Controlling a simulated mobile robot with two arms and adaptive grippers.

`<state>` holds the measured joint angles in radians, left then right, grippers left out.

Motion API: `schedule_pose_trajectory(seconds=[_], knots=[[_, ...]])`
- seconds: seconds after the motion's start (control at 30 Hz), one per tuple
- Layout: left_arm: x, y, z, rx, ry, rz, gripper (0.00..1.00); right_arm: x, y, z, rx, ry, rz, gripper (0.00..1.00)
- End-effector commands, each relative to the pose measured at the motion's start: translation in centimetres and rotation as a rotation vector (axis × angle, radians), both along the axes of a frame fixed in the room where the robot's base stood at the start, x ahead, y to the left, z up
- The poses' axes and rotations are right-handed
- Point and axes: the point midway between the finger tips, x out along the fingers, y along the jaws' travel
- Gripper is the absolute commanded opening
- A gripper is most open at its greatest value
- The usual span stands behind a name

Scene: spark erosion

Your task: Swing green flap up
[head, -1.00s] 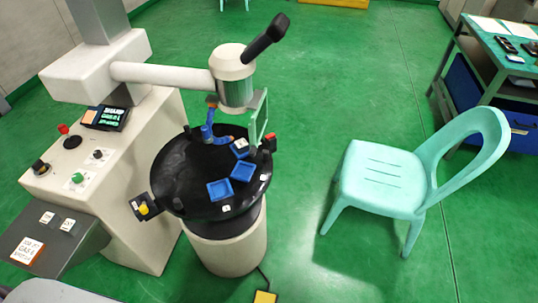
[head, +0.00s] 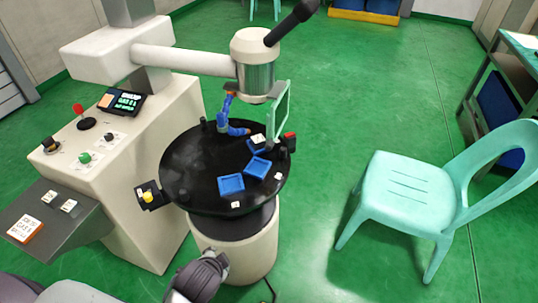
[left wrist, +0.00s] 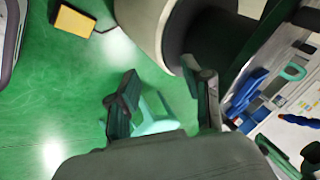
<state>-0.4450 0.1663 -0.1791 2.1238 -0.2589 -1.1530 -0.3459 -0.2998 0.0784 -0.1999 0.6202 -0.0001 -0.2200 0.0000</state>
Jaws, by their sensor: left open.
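The green flap (head: 280,110) is a pale green framed panel. It stands upright at the right side of the round black table (head: 178,180), just right of the cylindrical head. A grey part of my arm (head: 203,277) shows at the bottom of the head view, in front of the table's pedestal and well away from the flap. In the left wrist view my left gripper (left wrist: 161,95) has its two fingers apart with nothing held between them. I cannot make out the flap for sure in that view. My right gripper is not in view.
Blue trays (head: 231,185) lie on the table. A blue jointed arm (head: 232,122) hangs behind them. A control console (head: 120,195) is on the left and a mint chair (head: 405,195) on the right. A yellow pedal (left wrist: 72,20) lies on the floor. Floor between table and chair is clear.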

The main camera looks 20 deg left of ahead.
Motion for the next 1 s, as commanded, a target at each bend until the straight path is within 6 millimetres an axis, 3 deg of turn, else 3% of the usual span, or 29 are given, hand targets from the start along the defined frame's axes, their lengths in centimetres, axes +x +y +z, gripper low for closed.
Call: schedule_pose_trajectory(seconds=[0.13, 0.3, 0.43, 0.6, 0.73, 0.87, 1.0], knots=[[5.0, 1.6, 3.6, 0.324, -0.152, -0.253, 0.50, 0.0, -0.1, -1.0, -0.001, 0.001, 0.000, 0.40], [10.9, 1.9, 8.3, 0.833, -0.291, -0.590, 0.50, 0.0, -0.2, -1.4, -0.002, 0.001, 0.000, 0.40], [15.0, 0.3, 11.5, 1.327, -0.353, -0.874, 0.50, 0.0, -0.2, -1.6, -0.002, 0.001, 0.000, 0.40], [17.7, -2.6, 13.4, 1.821, -0.364, -1.128, 0.50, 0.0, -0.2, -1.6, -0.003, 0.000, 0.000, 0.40], [18.5, -3.6, 13.6, 1.968, -0.357, -1.196, 0.50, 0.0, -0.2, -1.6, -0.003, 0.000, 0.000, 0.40], [19.7, -3.7, 13.7, 1.984, -0.356, -1.201, 0.50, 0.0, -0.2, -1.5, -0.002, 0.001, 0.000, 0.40], [22.2, -3.8, 13.7, 1.980, -0.356, -1.199, 0.50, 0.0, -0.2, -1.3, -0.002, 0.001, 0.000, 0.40]])
